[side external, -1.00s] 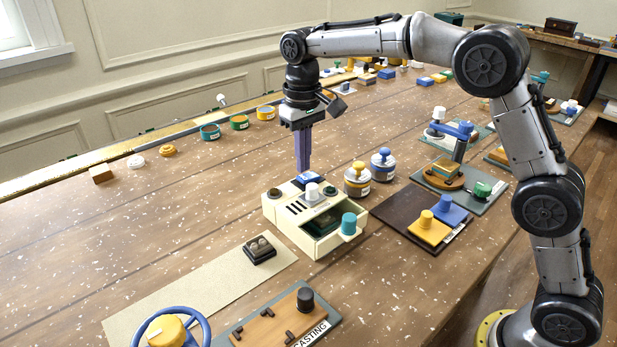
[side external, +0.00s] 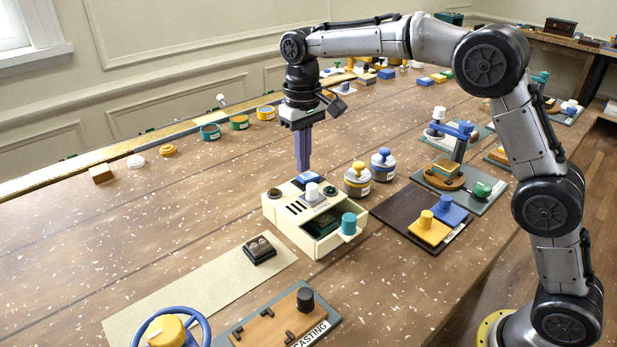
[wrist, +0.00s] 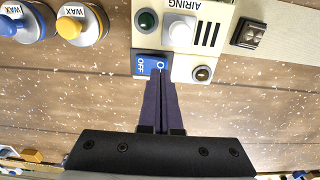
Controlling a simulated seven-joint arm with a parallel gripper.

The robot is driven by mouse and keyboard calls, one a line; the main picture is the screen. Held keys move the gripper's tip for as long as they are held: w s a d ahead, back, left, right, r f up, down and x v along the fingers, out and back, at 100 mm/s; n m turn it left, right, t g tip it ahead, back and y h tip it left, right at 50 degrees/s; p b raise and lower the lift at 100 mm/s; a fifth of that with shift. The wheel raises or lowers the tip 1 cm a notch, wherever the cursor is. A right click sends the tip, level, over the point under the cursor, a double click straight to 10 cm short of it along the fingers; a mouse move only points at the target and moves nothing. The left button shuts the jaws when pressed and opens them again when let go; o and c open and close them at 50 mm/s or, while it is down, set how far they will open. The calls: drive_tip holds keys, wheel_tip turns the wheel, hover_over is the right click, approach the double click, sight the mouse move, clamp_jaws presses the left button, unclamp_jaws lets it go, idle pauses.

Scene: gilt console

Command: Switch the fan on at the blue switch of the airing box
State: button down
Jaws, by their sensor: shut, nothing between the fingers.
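The airing box (side external: 285,218) is a cream box in the middle of the table; the wrist view shows its top (wrist: 215,12) with the word AIRING. The blue switch (side external: 306,179) is at the box's back edge; in the wrist view the blue switch (wrist: 141,63) shows the word OFF on its left part and a white ring mark on its right part. My gripper (side external: 303,170) is shut and empty, pointing down. In the wrist view my gripper's fingertips (wrist: 161,75) are at the right part of the switch, below the ring mark. I cannot tell whether they touch it.
A white knob (side external: 312,191), a green button (wrist: 146,20) and a brown button (wrist: 202,74) are on the box top. A drawer with a teal knob (side external: 348,223) stands out at the front. Two wax pots (side external: 357,180) (side external: 383,165) stand close by, right of the box.

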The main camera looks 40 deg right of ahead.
sight(303, 177)
drive_tip(key=shift+f, duration=1.05)
idle(0.6)
drive_tip(key=shift+r, duration=3.55)
